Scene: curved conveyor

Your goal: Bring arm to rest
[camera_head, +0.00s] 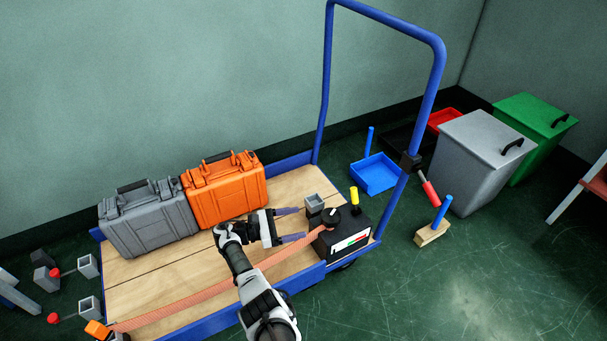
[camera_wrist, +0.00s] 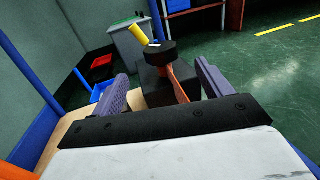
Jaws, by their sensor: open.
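My gripper (camera_head: 290,224) is in the head view above the wooden deck of the blue cart (camera_head: 190,280). Its two purple fingers are spread apart with nothing between them in that view. A black knob and a yellow handle (camera_wrist: 140,35) top the box. The yellow handle also shows in the head view (camera_head: 354,196).
A grey case (camera_head: 148,222) and an orange case (camera_head: 225,190) stand on the deck's left. An orange strap (camera_head: 220,297) crosses the deck. The cart's blue handle (camera_head: 434,90) rises at the right. Grey (camera_head: 475,160) and green (camera_head: 535,125) bins stand beyond. Floor at lower right is clear.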

